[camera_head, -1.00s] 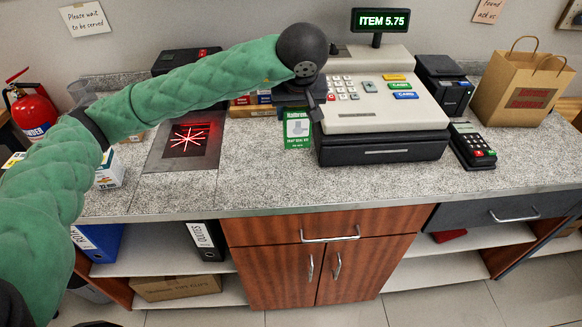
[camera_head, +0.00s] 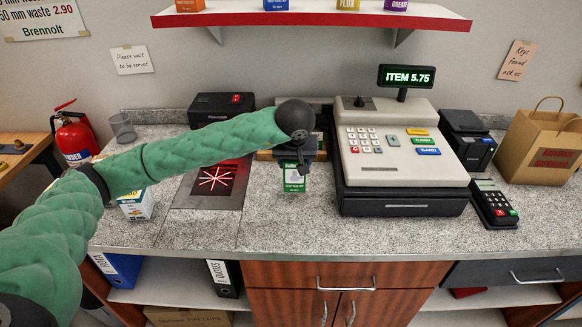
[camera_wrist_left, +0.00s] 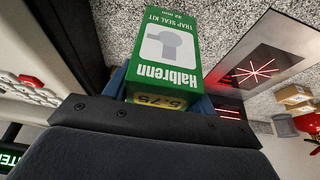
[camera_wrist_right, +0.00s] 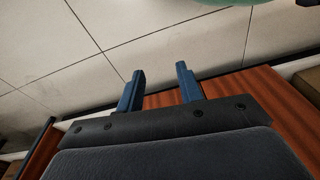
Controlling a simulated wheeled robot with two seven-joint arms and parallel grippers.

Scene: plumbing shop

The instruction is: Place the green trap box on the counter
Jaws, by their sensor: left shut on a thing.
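The green trap box (camera_head: 294,180) is between the fingers of my left gripper (camera_head: 294,163), over the counter (camera_head: 270,222) between the scanner plate and the cash register. In the left wrist view the box (camera_wrist_left: 165,48) shows its label, with a yellow price tag partly hidden by the gripper (camera_wrist_left: 160,98). Its blue fingers are shut on the box. I cannot tell whether the box touches the counter. My right gripper (camera_wrist_right: 160,72) is open and empty, in front of the wooden cabinet, with floor tiles in view.
The cash register (camera_head: 400,150) stands just right of the box. The scanner plate (camera_head: 213,180) with red lines lies to its left. Small boxes lie behind my left gripper. A card terminal (camera_head: 492,203) and paper bag (camera_head: 540,145) are further right. The counter's front strip is clear.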

